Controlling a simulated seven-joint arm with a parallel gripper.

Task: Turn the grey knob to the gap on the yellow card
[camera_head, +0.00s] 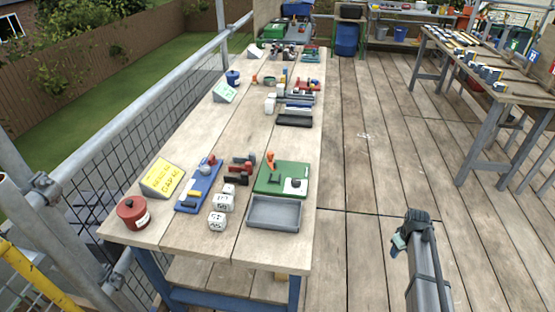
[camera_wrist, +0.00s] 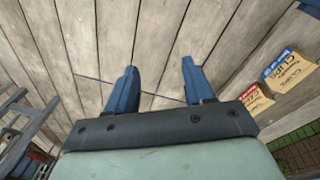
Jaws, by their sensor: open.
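The yellow card (camera_head: 164,176) with dark lettering leans on a sloped stand near the left edge of the near bench; its wording is too small to read surely. Right of it lies a blue plate (camera_head: 188,206) with a rounded grey knob (camera_head: 207,169) near its far end, a yellow piece (camera_head: 194,193) and a red part. The knob's exact setting cannot be told. My gripper (camera_wrist: 159,76) is open and empty in the wrist view, its blue fingers apart over bare planks. In the head view my arm is right of the bench, far from the knob.
Near the plate are a red pot (camera_head: 132,212), white dice (camera_head: 217,221), dark and red clamps (camera_head: 240,172), a green board (camera_head: 281,178) and a grey tray (camera_head: 273,214). Scaffold rails run along the left. Clips boxes (camera_wrist: 291,74) show in the wrist view. The floor between benches is clear.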

